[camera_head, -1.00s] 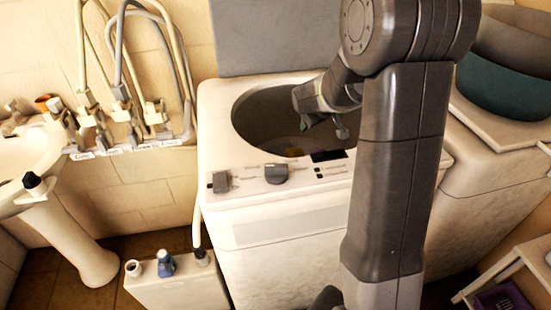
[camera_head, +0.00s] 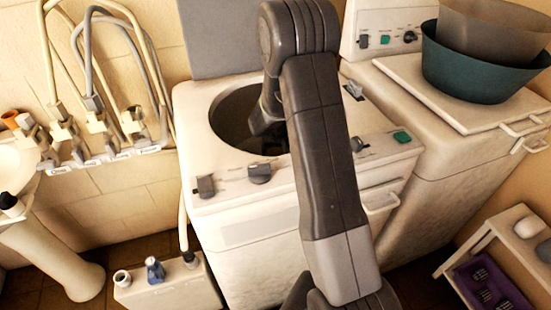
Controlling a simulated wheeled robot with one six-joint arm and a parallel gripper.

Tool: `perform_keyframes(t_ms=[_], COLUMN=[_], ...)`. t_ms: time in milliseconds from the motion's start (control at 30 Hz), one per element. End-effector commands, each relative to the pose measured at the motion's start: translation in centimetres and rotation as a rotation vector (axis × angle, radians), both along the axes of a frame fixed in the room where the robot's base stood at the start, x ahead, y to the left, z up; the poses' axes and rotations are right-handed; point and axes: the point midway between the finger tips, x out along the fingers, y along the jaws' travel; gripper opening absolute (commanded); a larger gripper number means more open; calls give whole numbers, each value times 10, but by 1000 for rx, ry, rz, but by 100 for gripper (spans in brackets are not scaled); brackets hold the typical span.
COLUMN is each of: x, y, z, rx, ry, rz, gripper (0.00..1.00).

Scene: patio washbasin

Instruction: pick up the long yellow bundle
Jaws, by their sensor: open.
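I see no long yellow bundle that I can make out in this view. My gripper (camera_head: 268,146) reaches down into the dark round tub opening (camera_head: 230,118) of the white washing machine. It is open, but its fingers are dim and mostly lost in the dark. What lies deep in the tub is hidden by shadow and by my arm.
Cream and grey hoses (camera_head: 92,100) hang on the left wall above a labelled tap ledge. A teal basin (camera_head: 478,66) stands on the right machine's lid. A purple crate (camera_head: 490,285) sits at the lower right. A white box (camera_head: 165,288) stands at the machine's front.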

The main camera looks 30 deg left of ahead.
Motion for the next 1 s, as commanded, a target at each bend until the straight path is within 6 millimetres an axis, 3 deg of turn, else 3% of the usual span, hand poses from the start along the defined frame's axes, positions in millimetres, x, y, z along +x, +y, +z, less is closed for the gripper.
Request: perform_keyframes(t_ms=[267, 600, 933, 1000], x=[4, 13, 14, 14], y=[4, 14, 15, 15], z=[-14, -49, -53, -53], rx=[-1, 0, 0, 0], ry=[1, 0, -1, -1], rz=[0, 1, 1, 1], gripper=[74, 74, 74, 60])
